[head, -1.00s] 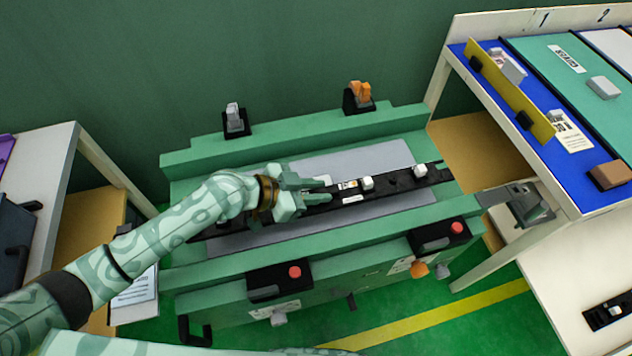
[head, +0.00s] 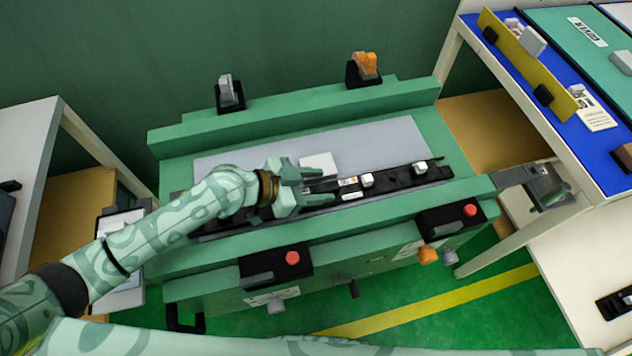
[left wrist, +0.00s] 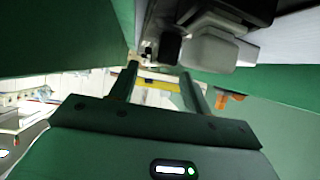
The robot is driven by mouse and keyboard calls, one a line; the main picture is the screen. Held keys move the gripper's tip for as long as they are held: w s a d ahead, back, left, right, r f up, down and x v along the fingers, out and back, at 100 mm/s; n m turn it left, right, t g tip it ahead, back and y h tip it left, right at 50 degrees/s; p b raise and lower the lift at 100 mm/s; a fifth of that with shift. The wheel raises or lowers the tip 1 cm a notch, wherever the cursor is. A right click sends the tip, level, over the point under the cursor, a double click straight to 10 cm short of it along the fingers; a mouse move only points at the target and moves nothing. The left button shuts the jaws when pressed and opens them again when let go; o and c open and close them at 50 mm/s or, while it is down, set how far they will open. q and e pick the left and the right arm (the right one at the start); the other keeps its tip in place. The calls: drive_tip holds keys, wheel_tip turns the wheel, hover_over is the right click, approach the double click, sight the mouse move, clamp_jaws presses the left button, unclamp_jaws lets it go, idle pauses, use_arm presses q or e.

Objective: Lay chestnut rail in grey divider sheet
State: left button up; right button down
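A long black rail (head: 415,176) with white blocks on it lies along the front of a flat grey sheet (head: 375,140) on the green bench. No rail of a clear chestnut colour shows; a brown block (head: 624,156) lies on the blue panel at the right edge. I cannot tell which sheet is the grey divider sheet. My left gripper (head: 316,186) is over the rail's left part, fingers apart. The left wrist view shows a gap between its fingers (left wrist: 158,85) with nothing held, and a pale block (left wrist: 212,48) close above. My right gripper is out of view.
Red-button boxes (head: 290,259) line the bench front. A grey clip (head: 229,93) and an orange clip (head: 364,67) stand on its back ledge. A shelf with blue (head: 570,140) and teal panels and a yellow strip (head: 520,65) stands at right.

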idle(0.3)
use_arm(q)
drive_tip(key=p+v, duration=0.1)
drive_tip(key=v, duration=1.4)
drive_tip(key=shift+s+a+r, duration=0.25)
drive_tip(key=shift+a+r, duration=0.1)
drive_tip(key=shift+a, duration=0.15)
drive_tip(key=shift+a, duration=0.1)
